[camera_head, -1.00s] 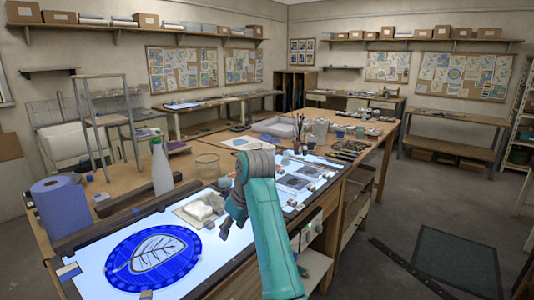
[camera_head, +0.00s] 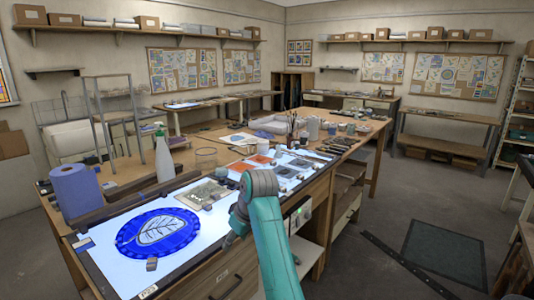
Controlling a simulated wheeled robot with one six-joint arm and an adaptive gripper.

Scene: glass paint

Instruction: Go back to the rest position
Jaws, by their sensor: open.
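My teal arm rises from the bottom of the head view. My gripper (camera_head: 230,240) hangs at the arm's far end, by the front edge of the lit panel (camera_head: 118,262). It is small and partly hidden behind my wrist. It looks open, with nothing seen in it. A round blue glass piece with a pale leaf design (camera_head: 130,240) lies on the panel, left of my gripper and apart from it.
A square pad (camera_head: 190,196) and orange pieces (camera_head: 240,167) lie near my wrist.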

